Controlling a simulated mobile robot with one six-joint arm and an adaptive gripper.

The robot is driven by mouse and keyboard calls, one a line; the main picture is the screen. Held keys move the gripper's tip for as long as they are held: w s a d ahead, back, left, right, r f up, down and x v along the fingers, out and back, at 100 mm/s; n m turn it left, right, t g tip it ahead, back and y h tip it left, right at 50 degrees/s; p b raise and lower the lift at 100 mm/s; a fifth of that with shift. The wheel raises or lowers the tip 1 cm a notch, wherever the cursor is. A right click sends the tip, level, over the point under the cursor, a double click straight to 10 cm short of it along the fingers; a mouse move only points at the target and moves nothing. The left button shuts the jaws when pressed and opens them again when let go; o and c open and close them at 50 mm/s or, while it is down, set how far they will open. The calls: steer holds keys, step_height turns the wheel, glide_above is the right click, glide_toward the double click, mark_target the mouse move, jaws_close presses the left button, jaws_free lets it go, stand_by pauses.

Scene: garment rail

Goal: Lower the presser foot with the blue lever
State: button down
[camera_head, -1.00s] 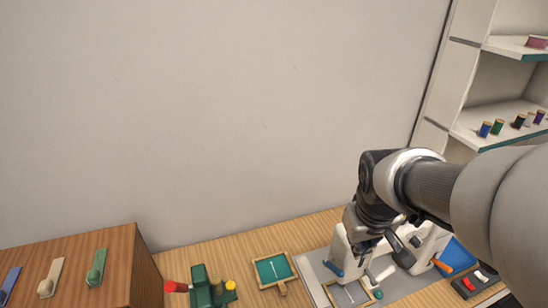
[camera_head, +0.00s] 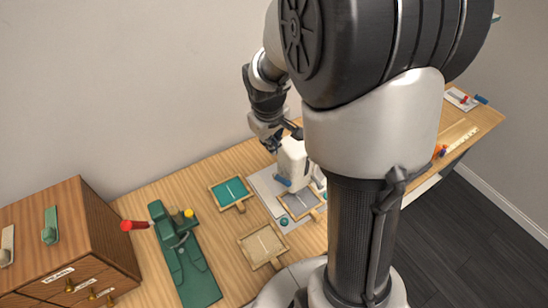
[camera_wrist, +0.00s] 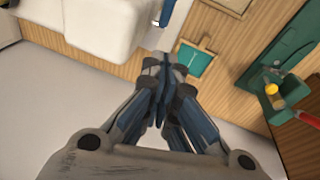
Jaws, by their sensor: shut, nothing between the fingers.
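The white sewing machine (camera_head: 294,158) stands on a grey mat on the table, partly hidden by my arm. The blue lever (camera_head: 283,181) sticks out low on its left side; it also shows as a blue piece at the top of the wrist view (camera_wrist: 166,12). The presser foot is too small to make out. My gripper (camera_head: 272,145) is at the machine's upper left, higher than the lever. In the wrist view my gripper (camera_wrist: 163,65) has its fingers together, empty, and apart from the lever in the picture.
A teal framed piece (camera_head: 230,191), a tan framed tray (camera_head: 262,243) and a green device (camera_head: 180,255) with a red-tipped handle (camera_head: 127,226) lie left. A wooden drawer cabinet (camera_head: 90,215) stands far left. Bare table lies between them.

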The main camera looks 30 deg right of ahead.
steer(key=b, duration=0.3)
glide_above(278, 176)
steer(key=a, duration=0.2)
steer(key=x, duration=0.6)
steer(key=s+x, duration=0.1)
steer(key=x, duration=0.3)
steer(key=shift+a+f, duration=0.2)
steer(key=shift+a, duration=0.2)
steer(key=shift+s+d+f, duration=0.2)
steer(key=shift+s+f, duration=0.35)
steer(key=shift+f, duration=0.05)
steer(key=shift+s+d+f, duration=0.2)
steer(key=shift+s+f, duration=0.3)
steer(key=shift+f, duration=0.1)
